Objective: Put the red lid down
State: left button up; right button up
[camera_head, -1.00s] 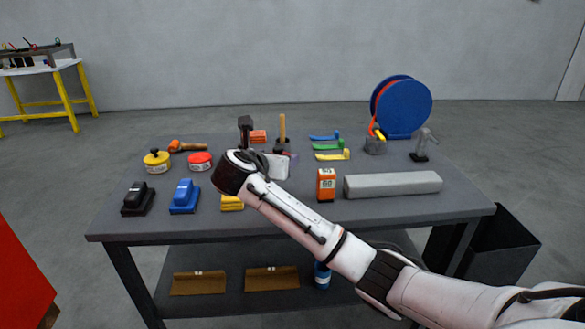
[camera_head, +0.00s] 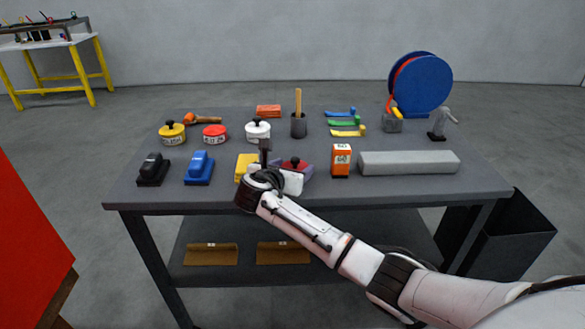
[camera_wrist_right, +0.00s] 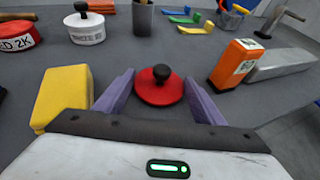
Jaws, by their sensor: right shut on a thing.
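The red lid (camera_head: 292,164) is a flat red disc with a black knob. In the right wrist view the red lid (camera_wrist_right: 158,90) sits between the purple fingers of my right gripper (camera_wrist_right: 160,95). In the head view my right gripper (camera_head: 295,172) is shut on it, over the front middle of the table (camera_head: 400,190). Whether the lid touches the tabletop is hard to tell. The red tin (camera_head: 215,135) has no knob on top and stands at the back left; it also shows in the wrist view (camera_wrist_right: 17,38). My left gripper is not in view.
A yellow block (camera_wrist_right: 62,95) is close left of the fingers. An orange box (camera_head: 341,160) and a grey bar (camera_head: 408,163) are to the right. A white tin (camera_head: 258,132) and a dark cup (camera_head: 299,127) stand behind. Blue and black blocks are at front left.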

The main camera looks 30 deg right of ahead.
jog(key=shift+f, duration=0.1)
jog(key=shift+f, duration=0.15)
jog(key=o, duration=1.1)
jog(key=shift+f, duration=0.1)
jog(key=shift+c, duration=0.2)
jog(key=shift+d+r, duration=0.1)
jog(key=shift+r, duration=0.2)
jog(key=v, duration=1.2)
jog(key=shift+p, duration=0.4)
